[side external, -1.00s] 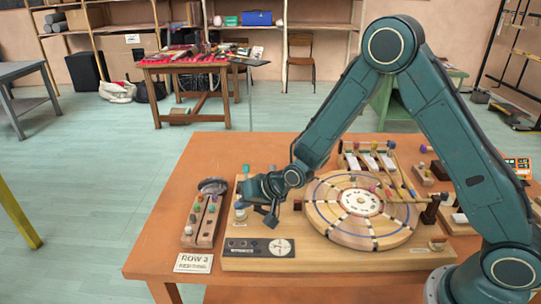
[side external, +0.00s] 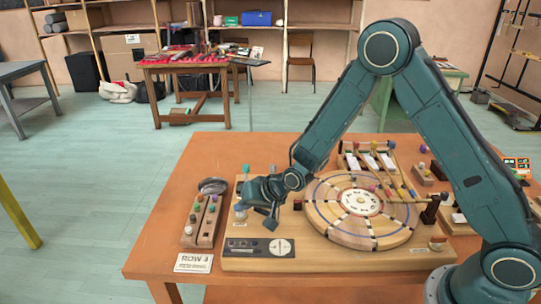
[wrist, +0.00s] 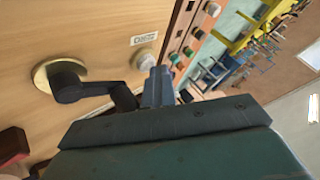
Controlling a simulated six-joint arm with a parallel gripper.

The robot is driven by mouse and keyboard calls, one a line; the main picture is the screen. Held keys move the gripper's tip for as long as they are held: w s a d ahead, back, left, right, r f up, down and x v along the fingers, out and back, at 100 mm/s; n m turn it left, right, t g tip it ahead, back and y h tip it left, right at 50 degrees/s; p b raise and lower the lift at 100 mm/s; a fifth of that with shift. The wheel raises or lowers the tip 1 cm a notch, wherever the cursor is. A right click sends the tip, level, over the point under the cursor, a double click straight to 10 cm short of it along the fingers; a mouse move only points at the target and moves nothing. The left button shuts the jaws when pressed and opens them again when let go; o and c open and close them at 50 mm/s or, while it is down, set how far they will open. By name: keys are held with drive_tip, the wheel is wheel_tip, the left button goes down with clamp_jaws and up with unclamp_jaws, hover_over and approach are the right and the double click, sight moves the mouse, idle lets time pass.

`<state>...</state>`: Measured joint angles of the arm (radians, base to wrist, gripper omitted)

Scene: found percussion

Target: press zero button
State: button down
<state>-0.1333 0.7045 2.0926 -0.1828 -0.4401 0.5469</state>
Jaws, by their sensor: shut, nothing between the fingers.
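A round whitish button (wrist: 145,60) sits on the wooden board beside a small label (wrist: 144,39) in the wrist view; the label's text is too blurred to read. In the side external view a pale knob (side external: 240,213) that looks like the same button stands near the board's left edge. My gripper (wrist: 160,73) is shut and empty, its tips just beside the button in the wrist view. It also shows low over the left part of the board in the side external view (side external: 270,218). I cannot tell whether the tips touch the button.
A black crank on a brass disc (wrist: 40,75) is close to my gripper. The round wooden wheel (side external: 360,237) lies to the right. A dark panel with a white dial (side external: 280,247) is at the front. A rack of coloured knobs (side external: 205,238) stands left of the board.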

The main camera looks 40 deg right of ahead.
sight(244, 213)
drive_tip(key=shift+s+d+f, duration=0.1)
drive_tip(key=shift+d+f, duration=0.1)
drive_tip(key=shift+f, duration=0.1)
drive_tip(key=shift+r, duration=0.15)
drive_tip(key=shift+d+r, duration=0.15)
drive_tip(key=shift+r, duration=0.8)
drive_tip(key=shift+r, duration=0.1)
drive_tip(key=shift+a+r, duration=0.2)
drive_tip(key=shift+r, duration=2.25)
